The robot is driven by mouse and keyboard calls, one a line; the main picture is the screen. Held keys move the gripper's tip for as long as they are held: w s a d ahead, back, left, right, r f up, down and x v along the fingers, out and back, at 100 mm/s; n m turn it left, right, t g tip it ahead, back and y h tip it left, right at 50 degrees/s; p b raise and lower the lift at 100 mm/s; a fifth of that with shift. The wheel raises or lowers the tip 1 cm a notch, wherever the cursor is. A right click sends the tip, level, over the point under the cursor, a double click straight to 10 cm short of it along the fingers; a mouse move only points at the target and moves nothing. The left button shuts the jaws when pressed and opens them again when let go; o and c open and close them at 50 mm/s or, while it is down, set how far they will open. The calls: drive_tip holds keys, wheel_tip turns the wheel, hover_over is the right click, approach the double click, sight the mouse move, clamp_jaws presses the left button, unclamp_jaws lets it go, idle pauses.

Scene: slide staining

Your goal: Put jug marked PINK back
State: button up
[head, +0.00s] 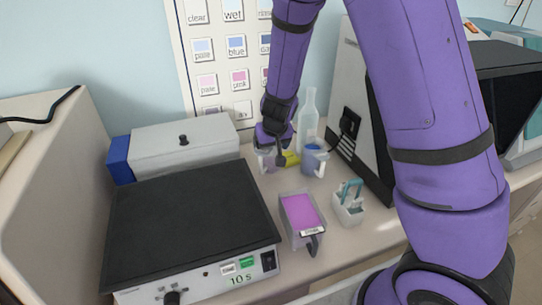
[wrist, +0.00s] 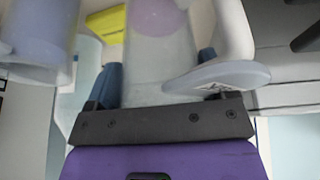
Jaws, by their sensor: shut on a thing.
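My gripper (head: 278,138) is shut on a small translucent jug (head: 266,160) at the back of the bench, left of the blue jug. In the wrist view the held jug (wrist: 160,45) stands between my blue fingers (wrist: 158,78), with a pinkish patch inside. A pale handle-like part and a small printed label show on its right; I cannot read the label. In the head view my gripper hides much of the jug, and I cannot tell whether its base touches the bench.
A blue-topped jug (head: 314,160), a yellow item (head: 290,159) and a clear bottle (head: 308,115) stand close by. In front are a tray of pink liquid (head: 288,214), a rack with a teal handle (head: 349,205) and a black-topped hotplate (head: 190,222). A grey box (head: 184,150) stands left.

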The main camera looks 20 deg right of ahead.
sight(271, 156)
drive_tip(key=shift+f, duration=1.9)
drive_tip(key=o, duration=1.1)
drive_tip(key=shift+f, duration=0.1)
drive_tip(key=shift+v, duration=6.1)
drive_tip(key=shift+s+d, duration=0.1)
